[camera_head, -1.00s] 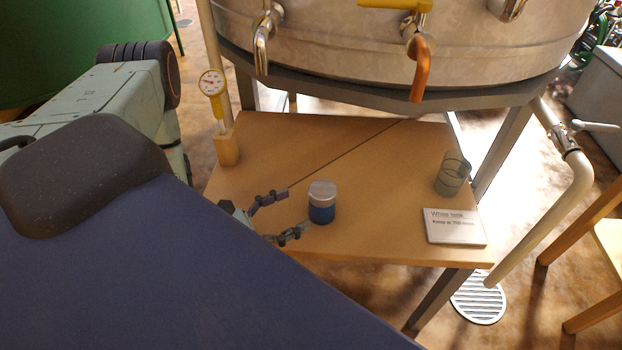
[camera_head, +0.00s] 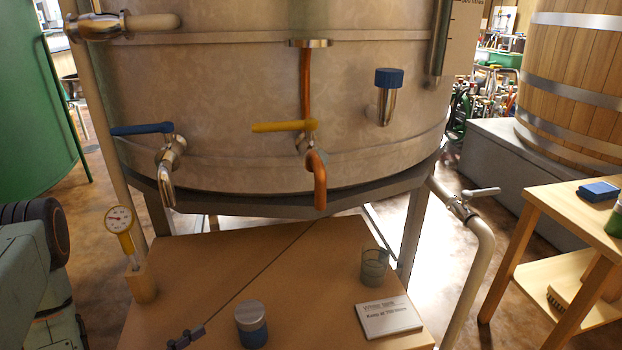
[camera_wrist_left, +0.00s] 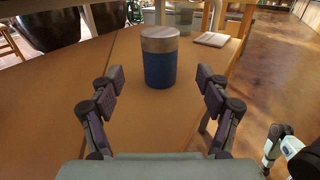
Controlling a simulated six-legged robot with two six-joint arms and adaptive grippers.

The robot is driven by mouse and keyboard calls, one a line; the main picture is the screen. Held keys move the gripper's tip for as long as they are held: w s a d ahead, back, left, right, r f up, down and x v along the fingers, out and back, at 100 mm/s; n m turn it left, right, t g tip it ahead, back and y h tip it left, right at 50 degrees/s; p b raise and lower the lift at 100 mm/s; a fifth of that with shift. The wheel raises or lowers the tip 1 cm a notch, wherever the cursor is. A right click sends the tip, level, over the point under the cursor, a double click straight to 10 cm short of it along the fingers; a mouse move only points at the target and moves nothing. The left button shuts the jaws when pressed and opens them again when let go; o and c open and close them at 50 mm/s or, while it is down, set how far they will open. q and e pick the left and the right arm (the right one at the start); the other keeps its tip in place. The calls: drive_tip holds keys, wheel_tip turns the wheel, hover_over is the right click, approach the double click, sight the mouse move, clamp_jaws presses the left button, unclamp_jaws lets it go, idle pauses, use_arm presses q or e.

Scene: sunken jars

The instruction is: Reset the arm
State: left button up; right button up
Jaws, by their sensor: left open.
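My left gripper (camera_wrist_left: 160,105) is open in the left wrist view, its two dark jointed fingers spread apart. Ahead of it, apart from the fingers, a blue jar with a metal lid (camera_wrist_left: 160,62) stands upright on the wooden table. In the head view the same jar (camera_head: 251,326) stands near the bottom edge. One finger of the left gripper (camera_head: 186,337) shows to the left of the jar; the rest is below the frame. My right gripper is not in the head view. Part of another gripper or arm shows at the lower right of the left wrist view, its fingers unclear.
The table (camera_head: 200,275) also holds a gauge in a wooden block (camera_head: 141,283), a glass (camera_head: 374,268) and a sign (camera_head: 388,318). A large metal tank (camera_head: 250,100) with several taps overhangs its back. A pipe (camera_head: 478,270) stands to the right.

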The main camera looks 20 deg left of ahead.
sight(238, 324)
use_arm(q)
drive_tip(key=b+x, duration=0.1)
drive_tip(key=x, duration=0.4)
drive_tip(key=b+x, duration=0.2)
drive_tip(key=x, duration=0.2)
drive_tip(key=shift+w+d+f+b, duration=0.15)
drive_tip(key=shift+w+f+b, duration=0.15)
drive_tip(key=shift+w, duration=0.1)
drive_tip(key=shift+r+p, duration=0.65)
drive_tip(key=shift+r, duration=0.15)
drive_tip(key=shift+s+r, duration=0.15)
drive_tip(key=shift+r, duration=0.1)
drive_tip(key=shift+f, duration=0.1)
